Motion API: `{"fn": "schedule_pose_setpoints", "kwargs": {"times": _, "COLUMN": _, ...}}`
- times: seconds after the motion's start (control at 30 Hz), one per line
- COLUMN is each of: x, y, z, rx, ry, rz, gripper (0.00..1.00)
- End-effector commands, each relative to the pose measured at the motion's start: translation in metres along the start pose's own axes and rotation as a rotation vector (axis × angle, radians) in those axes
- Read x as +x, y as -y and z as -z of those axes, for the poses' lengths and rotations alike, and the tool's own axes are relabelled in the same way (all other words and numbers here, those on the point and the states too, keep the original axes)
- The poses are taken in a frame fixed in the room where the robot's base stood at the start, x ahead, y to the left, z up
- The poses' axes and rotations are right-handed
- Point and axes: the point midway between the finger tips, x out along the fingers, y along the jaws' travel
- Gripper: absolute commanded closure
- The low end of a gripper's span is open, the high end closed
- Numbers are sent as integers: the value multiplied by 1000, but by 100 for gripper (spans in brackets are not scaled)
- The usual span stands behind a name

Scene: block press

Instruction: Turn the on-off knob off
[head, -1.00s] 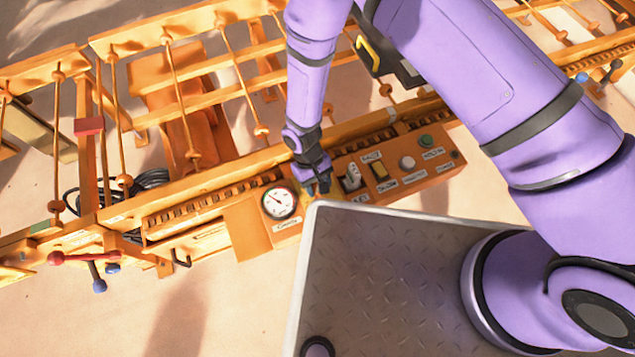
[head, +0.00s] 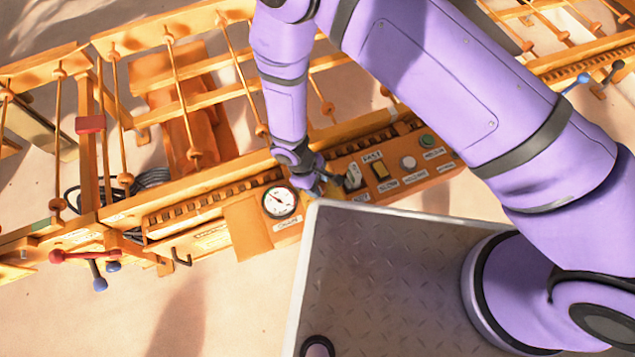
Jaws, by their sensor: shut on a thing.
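The control panel (head: 440,182) is an orange box with several knobs and buttons on its sloped face. The on-off knob (head: 353,177) is light grey and sits at the left of the row, with a small white label below it. My gripper (head: 326,184) is down at the panel, just left of the knob's visible part. It is shut on the knob; the fingertips are small and partly hidden by my wrist, so the exact grip is hard to see. The knob's pointing direction is unclear.
A round white gauge (head: 281,202) is left of my gripper. The orange press frame (head: 190,185) runs behind.

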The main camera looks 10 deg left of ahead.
Motion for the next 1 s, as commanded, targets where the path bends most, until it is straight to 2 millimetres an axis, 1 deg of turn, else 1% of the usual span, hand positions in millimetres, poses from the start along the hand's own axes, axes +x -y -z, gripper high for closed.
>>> {"fn": "schedule_pose_setpoints", "kwargs": {"times": 0.47, "x": 0, "y": 0, "z": 0, "rx": -11, "ry": 0, "rz": -5, "gripper": 78}}
{"fn": "schedule_pose_setpoints", "kwargs": {"times": 0.5, "x": 0, "y": 0, "z": 0, "rx": -11, "ry": 0, "rz": -5, "gripper": 45}}
{"fn": "schedule_pose_setpoints", "kwargs": {"times": 0.57, "x": 0, "y": 0, "z": 0, "rx": -11, "ry": 0, "rz": -5, "gripper": 31}}
{"fn": "schedule_pose_setpoints", "kwargs": {"times": 0.87, "x": -1, "y": 0, "z": 0, "rx": -10, "ry": 0, "rz": -4, "gripper": 30}}
{"fn": "schedule_pose_setpoints", "kwargs": {"times": 1.0, "x": -11, "y": 0, "z": 1, "rx": -10, "ry": -2, "rz": -5, "gripper": 30}}
